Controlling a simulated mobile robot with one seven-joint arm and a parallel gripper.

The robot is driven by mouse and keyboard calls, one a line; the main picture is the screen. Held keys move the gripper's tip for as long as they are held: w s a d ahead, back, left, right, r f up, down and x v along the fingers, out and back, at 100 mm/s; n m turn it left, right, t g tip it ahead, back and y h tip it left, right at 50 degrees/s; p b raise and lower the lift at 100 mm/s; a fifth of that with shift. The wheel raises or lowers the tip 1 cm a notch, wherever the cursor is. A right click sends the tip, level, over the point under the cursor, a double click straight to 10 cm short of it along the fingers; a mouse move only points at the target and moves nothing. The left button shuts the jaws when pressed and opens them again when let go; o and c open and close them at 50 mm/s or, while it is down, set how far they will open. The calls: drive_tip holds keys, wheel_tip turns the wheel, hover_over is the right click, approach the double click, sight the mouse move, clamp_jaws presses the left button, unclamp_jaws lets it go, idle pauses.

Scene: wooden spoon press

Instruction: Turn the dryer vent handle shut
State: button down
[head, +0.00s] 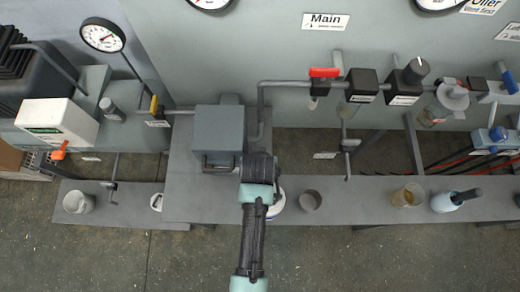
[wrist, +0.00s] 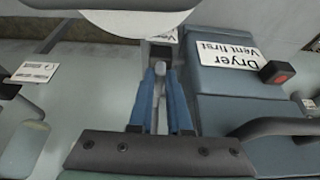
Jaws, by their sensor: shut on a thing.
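The dryer (head: 218,130) is a blue-grey box on the bench in the middle of the head view. In the wrist view its body (wrist: 218,100) is at the right, with an upside-down label reading "Dryer Vent first" (wrist: 230,52). My gripper (head: 258,163) is at the dryer's lower right in the head view and hides what it holds there. In the wrist view the blue fingers of my gripper (wrist: 161,78) are closed around a slim pale-grey piece beside the dryer, which looks like the vent handle (wrist: 159,88). Its far end and its angle are mostly hidden.
A white round container (head: 278,203) stands close by my gripper; a grey cup (head: 310,201) is right of it. A curved grey bar (wrist: 275,125) and a red button (wrist: 277,73) are at the right in the wrist view. Pipes with a red handle (head: 325,72) run behind.

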drive_tip(key=shift+w+r, duration=0.1)
idle(0.3)
drive_tip(key=c, duration=0.9)
unclamp_jaws()
drive_tip(key=shift+o, duration=0.2)
drive_tip(key=v, duration=1.3)
